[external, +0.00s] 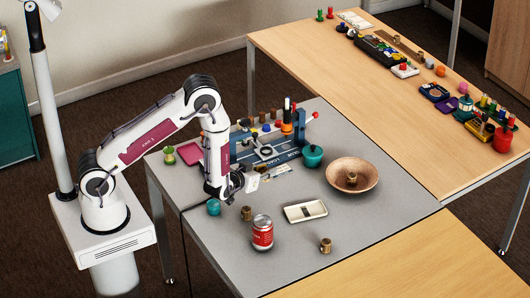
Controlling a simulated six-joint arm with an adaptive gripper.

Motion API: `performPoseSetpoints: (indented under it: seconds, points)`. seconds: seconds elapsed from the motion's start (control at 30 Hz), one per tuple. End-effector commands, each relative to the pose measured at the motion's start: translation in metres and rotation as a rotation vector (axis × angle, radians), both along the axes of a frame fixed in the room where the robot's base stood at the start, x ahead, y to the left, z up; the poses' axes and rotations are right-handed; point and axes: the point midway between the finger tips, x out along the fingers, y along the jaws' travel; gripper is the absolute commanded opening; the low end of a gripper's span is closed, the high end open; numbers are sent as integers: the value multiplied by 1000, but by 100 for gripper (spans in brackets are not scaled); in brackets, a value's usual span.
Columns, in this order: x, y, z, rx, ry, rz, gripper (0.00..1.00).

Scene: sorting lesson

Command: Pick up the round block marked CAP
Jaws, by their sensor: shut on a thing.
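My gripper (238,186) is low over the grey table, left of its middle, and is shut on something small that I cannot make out. A pale block-like shape (252,182) shows right at its fingers; I cannot tell if it is the held thing. Small brownish round blocks stand apart from the gripper: one (246,213) just below it in the picture, one (325,245) near the front right, and one (352,178) inside the wide brown bowl (371,187). Their markings are too small to read, so I cannot tell which is marked CAP.
A red can (262,233), a teal ball (214,207) and a pale rectangular dish (292,215) are near the gripper. A teal lidded pot (313,156) and a blue rack (285,150) stand behind. A pink tray (189,153) lies left.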

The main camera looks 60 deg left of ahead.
Motion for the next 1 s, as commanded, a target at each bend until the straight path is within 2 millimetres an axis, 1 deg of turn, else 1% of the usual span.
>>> performPoseSetpoints:
  seconds: [0.03,0.2,0.4,0.6,1.0]
  points:
    - [0,0,7,0,-1,0,9]
    - [0,0,24,0,-2,-1,9]
    - [0,0,37,0,0,0,9]
    - [0,0,42,0,1,0,9]
    - [0,0,42,0,1,0,9]
